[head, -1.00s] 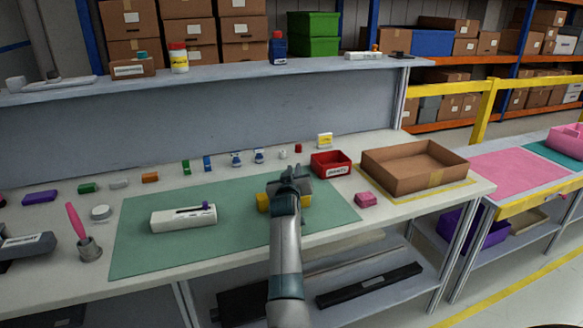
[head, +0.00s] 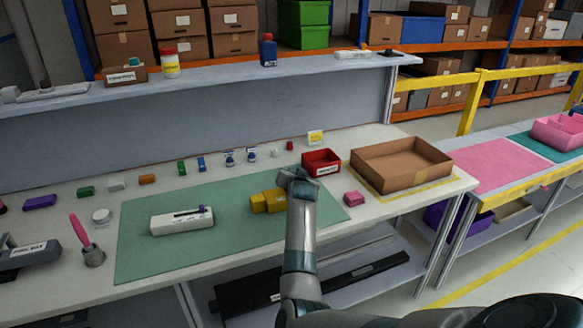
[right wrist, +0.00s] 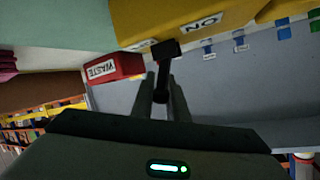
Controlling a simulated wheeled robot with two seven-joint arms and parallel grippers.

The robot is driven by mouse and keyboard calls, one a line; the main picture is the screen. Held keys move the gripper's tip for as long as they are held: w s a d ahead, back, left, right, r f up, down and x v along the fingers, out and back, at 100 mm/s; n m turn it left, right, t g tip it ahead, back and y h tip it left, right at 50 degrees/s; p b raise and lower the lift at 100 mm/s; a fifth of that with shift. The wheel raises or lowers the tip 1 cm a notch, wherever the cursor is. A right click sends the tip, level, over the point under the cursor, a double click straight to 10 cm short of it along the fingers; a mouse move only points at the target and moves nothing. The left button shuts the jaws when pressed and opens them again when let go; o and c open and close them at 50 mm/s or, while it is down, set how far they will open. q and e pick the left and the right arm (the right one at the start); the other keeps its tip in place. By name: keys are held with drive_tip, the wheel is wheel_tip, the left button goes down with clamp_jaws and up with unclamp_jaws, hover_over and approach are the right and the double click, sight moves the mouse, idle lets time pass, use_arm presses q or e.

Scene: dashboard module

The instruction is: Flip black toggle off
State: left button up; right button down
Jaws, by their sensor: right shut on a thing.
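A yellow module (head: 268,202) sits on the green mat (head: 140,255), partly hidden behind my right arm in the head view. In the right wrist view the yellow module (right wrist: 180,18) fills the top, with an upside-down "ON" label. A black toggle (right wrist: 165,50) sticks out from its edge. My right gripper (right wrist: 164,84) is shut on the toggle's lever, with one finger on each side. In the head view my right gripper (head: 290,177) is at the module's right end; the toggle is hidden there. My left gripper is not in view.
A red waste bin (head: 322,168) stands just behind the right gripper, and a cardboard tray (head: 400,178) stands to the right. A pink block (head: 354,198) lies near the front edge. A white slider device (head: 181,222) sits left on the mat. Several small parts line the back.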

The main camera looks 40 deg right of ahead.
drive_tip(key=shift+d, duration=0.1)
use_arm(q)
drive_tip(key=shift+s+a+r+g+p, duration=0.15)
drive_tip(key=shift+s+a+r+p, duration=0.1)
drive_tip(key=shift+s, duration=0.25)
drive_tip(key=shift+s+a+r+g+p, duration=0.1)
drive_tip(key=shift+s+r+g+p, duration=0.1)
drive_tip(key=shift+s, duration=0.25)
use_arm(e)
drive_tip(key=shift+s+d+f+m+y, duration=0.1)
drive_tip(key=shift+f+m+y, duration=0.2)
drive_tip(key=shift+m, duration=0.2)
drive_tip(key=c, duration=1.7)
unclamp_jaws()
drive_tip(key=shift+s+r, duration=0.15)
